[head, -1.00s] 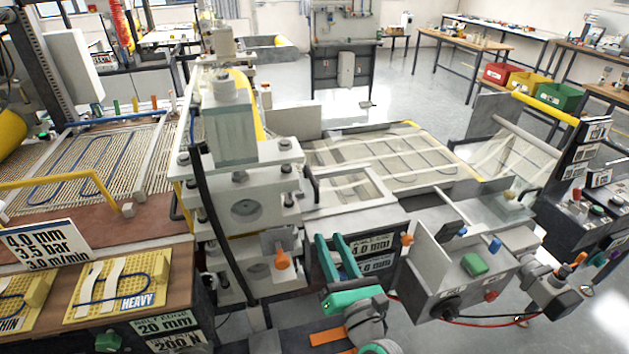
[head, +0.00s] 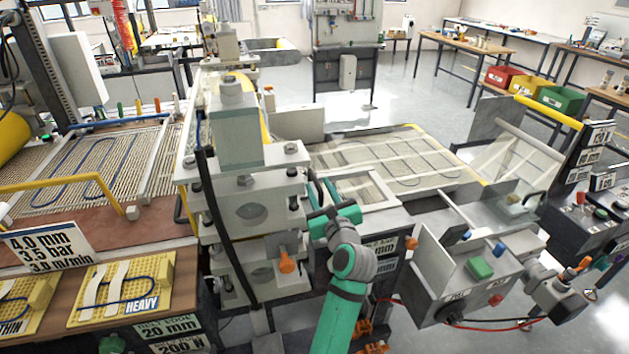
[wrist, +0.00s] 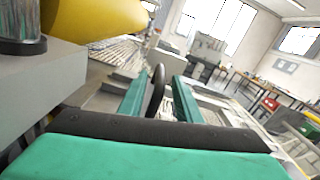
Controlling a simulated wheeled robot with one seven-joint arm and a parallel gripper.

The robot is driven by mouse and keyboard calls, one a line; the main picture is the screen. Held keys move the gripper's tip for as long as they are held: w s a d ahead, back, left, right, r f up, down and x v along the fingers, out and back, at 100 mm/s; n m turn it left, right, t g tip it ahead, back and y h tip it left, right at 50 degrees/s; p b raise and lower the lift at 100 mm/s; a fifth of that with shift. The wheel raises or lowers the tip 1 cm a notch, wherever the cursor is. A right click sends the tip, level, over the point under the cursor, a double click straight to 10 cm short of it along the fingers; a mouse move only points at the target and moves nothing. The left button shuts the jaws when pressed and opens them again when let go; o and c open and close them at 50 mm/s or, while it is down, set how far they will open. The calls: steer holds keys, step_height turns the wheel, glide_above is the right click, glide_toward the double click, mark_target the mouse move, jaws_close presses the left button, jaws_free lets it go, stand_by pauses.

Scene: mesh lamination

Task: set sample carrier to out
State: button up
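The sample carrier looks to be the pale flat frame (head: 396,186) just right of the roller press in the head view. A dark upright handle (wrist: 157,92) shows in the wrist view; it seems to be at the carrier's left end. My gripper (head: 322,192) is at that end of the frame, beside the press. In the wrist view my gripper (wrist: 158,97) is open, with one teal finger on each side of the handle. Narrow gaps seem to remain between the fingers and the handle. In the head view my arm and fingers partly hide the handle.
The press (head: 250,212) stands close on the left of my gripper. A mesh bed (head: 420,178) lies behind the frame. A grey control box (head: 462,277) with coloured buttons is to the right. A yellow roller (wrist: 95,15) hangs close at upper left in the wrist view.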

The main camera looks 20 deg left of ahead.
mark_target(311, 171)
steer(key=shift+x, duration=2.25)
jaws_close()
